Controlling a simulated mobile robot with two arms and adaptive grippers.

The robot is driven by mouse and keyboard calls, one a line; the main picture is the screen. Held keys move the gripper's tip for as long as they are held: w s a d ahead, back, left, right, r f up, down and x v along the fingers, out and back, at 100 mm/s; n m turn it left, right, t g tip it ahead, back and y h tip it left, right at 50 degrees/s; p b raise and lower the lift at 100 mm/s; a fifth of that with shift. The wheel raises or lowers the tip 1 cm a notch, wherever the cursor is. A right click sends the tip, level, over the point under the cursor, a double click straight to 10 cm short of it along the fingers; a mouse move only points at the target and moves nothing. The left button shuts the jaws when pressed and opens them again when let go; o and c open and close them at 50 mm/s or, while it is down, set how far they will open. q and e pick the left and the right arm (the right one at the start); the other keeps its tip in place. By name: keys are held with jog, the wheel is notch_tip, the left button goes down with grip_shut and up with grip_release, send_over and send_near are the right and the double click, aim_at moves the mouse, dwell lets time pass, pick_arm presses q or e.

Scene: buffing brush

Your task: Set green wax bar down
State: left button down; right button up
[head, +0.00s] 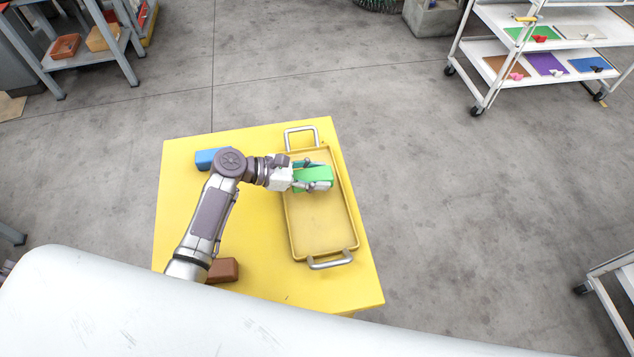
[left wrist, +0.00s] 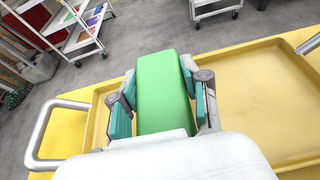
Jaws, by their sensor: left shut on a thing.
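The green wax bar (head: 314,177) is held in my left gripper (head: 312,177), over the far half of the yellow tray (head: 322,228). In the left wrist view the green bar (left wrist: 162,92) sits between the two teal-padded fingers (left wrist: 163,98), with the tray (left wrist: 262,92) around and below it. I cannot tell whether the bar touches the tray floor. The tray has metal handles at both ends and looks otherwise empty. My right gripper is in neither view.
The tray lies on a yellow table (head: 255,285). A blue bar (head: 207,159) lies at the far left of the table, partly behind my arm, and a brown bar (head: 224,270) near the front. A white cart (head: 540,55) stands at the back right.

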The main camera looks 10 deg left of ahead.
pick_arm(q)
notch_tip(320, 180, down, 3)
jog(key=c, duration=0.5)
grip_release()
jog(key=v, duration=1.2)
jog(key=shift+r, duration=0.15)
